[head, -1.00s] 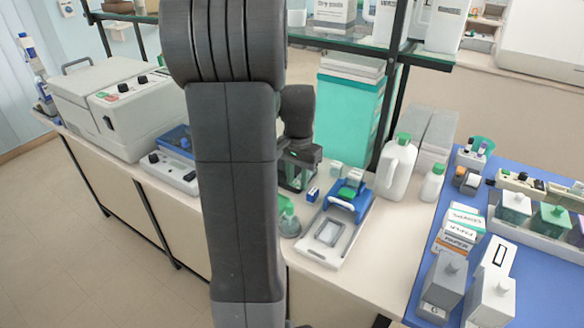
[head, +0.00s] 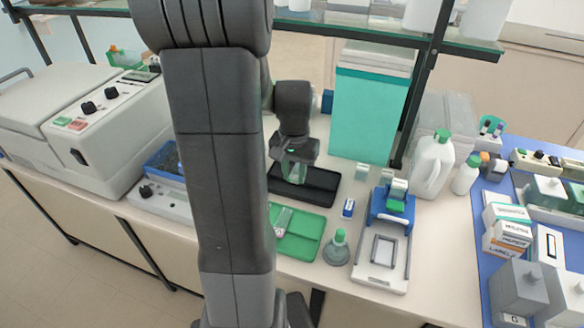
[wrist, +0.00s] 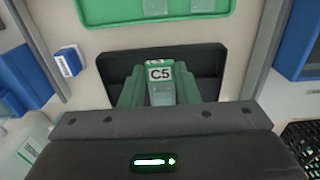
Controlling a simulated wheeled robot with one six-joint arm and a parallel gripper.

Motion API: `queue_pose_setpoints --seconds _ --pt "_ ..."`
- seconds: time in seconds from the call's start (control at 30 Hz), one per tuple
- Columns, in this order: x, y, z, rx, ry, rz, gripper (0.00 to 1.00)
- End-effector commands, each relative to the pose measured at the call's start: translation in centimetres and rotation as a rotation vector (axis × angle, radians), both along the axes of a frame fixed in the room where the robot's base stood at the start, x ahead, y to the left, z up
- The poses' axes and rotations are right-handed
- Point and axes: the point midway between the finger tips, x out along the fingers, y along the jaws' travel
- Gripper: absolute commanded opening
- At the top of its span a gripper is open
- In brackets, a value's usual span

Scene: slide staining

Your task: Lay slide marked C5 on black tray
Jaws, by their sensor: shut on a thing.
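My gripper (head: 297,172) is over the black tray (head: 322,188) at the back of the bench. In the wrist view its green fingers (wrist: 160,95) are shut on the slide marked C5 (wrist: 160,74), whose label faces the camera. The slide stands between the fingers, over or in the black tray (wrist: 208,58); I cannot tell whether it touches the tray floor. The lower part of the slide is hidden by my gripper.
A green tray (head: 305,248) with a slide (head: 283,220) in it lies in front of the black tray. A teal box (head: 362,110) stands behind.

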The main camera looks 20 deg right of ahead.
Motion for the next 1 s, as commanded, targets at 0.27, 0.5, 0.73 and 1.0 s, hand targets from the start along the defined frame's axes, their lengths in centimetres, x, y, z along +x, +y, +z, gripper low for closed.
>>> queue_pose_setpoints --seconds 0.27,0.5,0.73,1.0 --pt "0.0 0.0 -2.2 0.001 0.001 0.0 0.05" --pt "0.0 0.0 -4.2 0.0 0.002 0.0 0.05" --pt "0.9 -0.7 -4.9 0.0 0.0 0.0 0.05" --pt "2.5 -1.9 -5.6 0.001 0.001 -0.001 0.05"
